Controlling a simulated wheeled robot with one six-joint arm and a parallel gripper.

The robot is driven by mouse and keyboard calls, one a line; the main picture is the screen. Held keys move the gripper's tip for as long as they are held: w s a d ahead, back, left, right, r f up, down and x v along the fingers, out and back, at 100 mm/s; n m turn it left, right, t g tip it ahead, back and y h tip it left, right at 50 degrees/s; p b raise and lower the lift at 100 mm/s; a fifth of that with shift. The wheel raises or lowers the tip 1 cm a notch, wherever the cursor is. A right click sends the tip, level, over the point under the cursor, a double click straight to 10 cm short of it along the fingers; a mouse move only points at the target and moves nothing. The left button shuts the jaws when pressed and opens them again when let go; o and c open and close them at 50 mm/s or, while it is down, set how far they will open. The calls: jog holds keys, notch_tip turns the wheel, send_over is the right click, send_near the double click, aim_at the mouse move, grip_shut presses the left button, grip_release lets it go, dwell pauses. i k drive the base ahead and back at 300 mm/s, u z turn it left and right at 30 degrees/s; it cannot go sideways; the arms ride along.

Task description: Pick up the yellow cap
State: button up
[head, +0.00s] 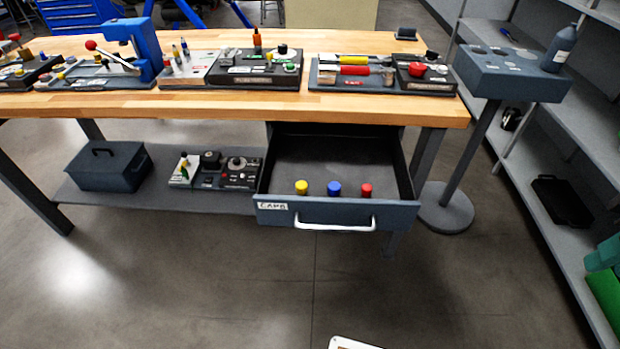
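The yellow cap (301,187) stands in the open drawer (337,214), near its front wall and toward the left. A blue cap (334,188) and a red cap (366,190) stand in a row to its right. The drawer is pulled out under the wooden workbench and carries a "CAPS" label and a pale bar handle. My gripper does not show in the head view. A small white piece at the bottom edge is too cut off to identify.
The wooden bench top (120,104) overhangs the drawer's rear. A grey box (108,166) and a control panel (222,172) sit on the lower shelf to the left. A pedestal stand (447,205) and shelving stand right. The floor before the drawer is clear.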

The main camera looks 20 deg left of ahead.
aim_at(301, 186)
jog(key=u, duration=0.05)
jog(key=k, duration=0.6)
jog(key=u, duration=0.5)
jog(key=i, duration=1.2)
jog(key=z, duration=0.05)
